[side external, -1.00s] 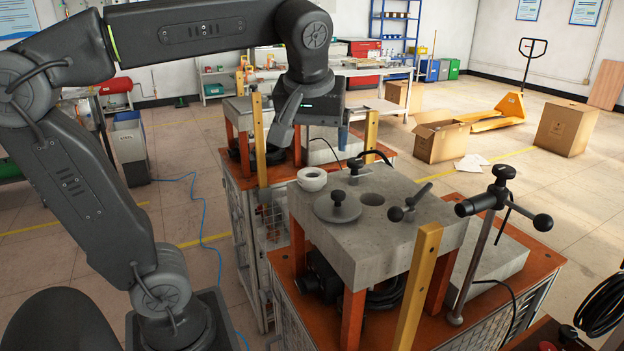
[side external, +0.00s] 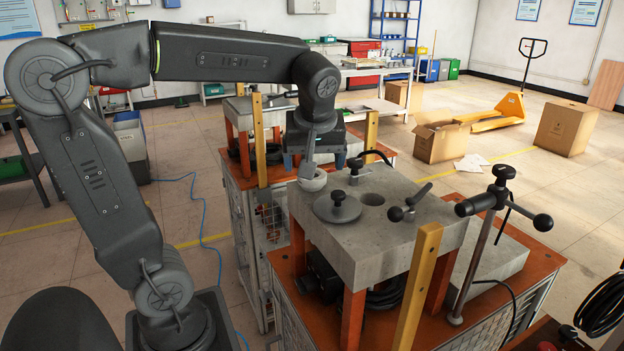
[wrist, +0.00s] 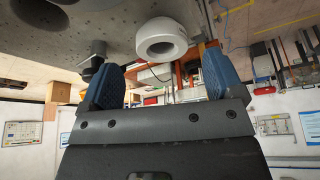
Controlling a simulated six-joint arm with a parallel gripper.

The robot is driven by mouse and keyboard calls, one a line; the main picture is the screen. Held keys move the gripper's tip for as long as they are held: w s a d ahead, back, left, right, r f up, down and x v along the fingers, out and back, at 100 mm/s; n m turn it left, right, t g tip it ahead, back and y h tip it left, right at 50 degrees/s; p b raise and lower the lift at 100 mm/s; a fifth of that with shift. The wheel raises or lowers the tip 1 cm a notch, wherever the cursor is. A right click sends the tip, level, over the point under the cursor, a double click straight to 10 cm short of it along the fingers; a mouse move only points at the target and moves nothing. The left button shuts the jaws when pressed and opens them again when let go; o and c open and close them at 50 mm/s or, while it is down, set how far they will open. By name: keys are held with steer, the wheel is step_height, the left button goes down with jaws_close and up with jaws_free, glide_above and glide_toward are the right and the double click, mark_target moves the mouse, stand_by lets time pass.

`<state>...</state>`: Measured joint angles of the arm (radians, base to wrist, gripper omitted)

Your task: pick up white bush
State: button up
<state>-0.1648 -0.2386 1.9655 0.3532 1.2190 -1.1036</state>
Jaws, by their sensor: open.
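The white bush (side external: 314,180) is a short white ring with a round hole. It sits at the back left corner of the grey concrete slab (side external: 365,258). In the wrist view the bush (wrist: 162,40) shows ahead of my fingers, a little right of the middle between them.
On the slab, a round lid with a black knob (side external: 338,205), a small black knob clamp (side external: 355,172) and a lever handle (side external: 410,203) stand near the bush. A round hole (side external: 372,198) lies right of the lid. A tall post with black handles (side external: 490,220) stands at the right.

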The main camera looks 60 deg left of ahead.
steer(key=shift+x, duration=1.85)
steer(key=shift+s+a, duration=0.1)
steer(key=c, duration=1.1)
steer(key=shift+r, duration=0.15)
steer(key=shift+r, duration=0.55)
step_height(320, 180, up, 3)
steer(key=shift+f, duration=0.1)
steer(key=s+a+r, duration=0.7)
steer(key=s+a, duration=0.1)
step_height(320, 180, up, 7)
steer(key=shift+r, duration=0.2)
